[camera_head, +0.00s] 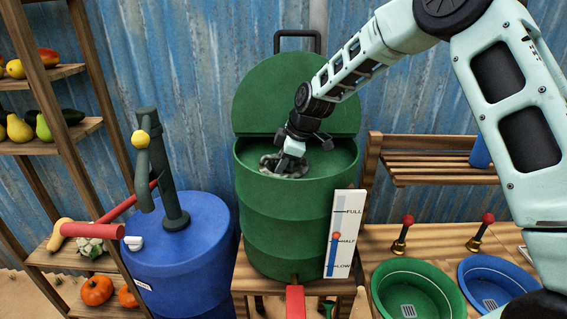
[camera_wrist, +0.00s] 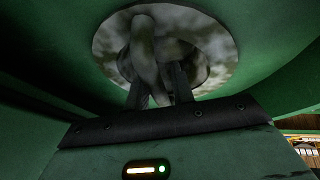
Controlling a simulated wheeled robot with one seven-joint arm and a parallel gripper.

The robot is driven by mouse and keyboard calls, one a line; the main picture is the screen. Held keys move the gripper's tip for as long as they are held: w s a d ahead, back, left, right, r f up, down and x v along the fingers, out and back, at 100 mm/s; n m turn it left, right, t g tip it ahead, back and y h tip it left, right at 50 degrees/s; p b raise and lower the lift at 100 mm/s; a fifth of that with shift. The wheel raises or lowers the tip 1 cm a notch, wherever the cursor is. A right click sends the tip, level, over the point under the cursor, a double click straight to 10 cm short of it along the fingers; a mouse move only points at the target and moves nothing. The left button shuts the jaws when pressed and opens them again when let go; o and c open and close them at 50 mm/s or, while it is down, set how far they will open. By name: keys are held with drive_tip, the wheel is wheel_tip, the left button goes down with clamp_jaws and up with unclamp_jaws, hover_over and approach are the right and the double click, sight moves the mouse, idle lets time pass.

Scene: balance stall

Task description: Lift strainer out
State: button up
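The strainer, a grey mottled round piece (camera_head: 270,161), sits inside the top of the green barrel (camera_head: 275,215), whose lid (camera_head: 290,95) stands open behind. In the wrist view the strainer (camera_wrist: 215,45) shows as a pale ring with a thick grey looped grip (camera_wrist: 146,50) at its middle. My gripper (camera_head: 288,163) reaches down into the barrel mouth at the strainer. In the wrist view, the two dark fingers of my gripper (camera_wrist: 160,85) stand on either side of the grip's lower end. Whether they press on it is unclear.
A blue barrel with a hand pump (camera_head: 172,200) stands left of the green barrel. A level gauge (camera_head: 345,232) is at the barrel's front right. Green (camera_head: 377,285) and blue (camera_head: 467,275) basins sit on the right bench. Wooden shelves with produce (camera_head: 60,130) stand far left.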

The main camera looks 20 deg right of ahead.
drive_tip(key=shift+f, duration=0.15)
clamp_jaws()
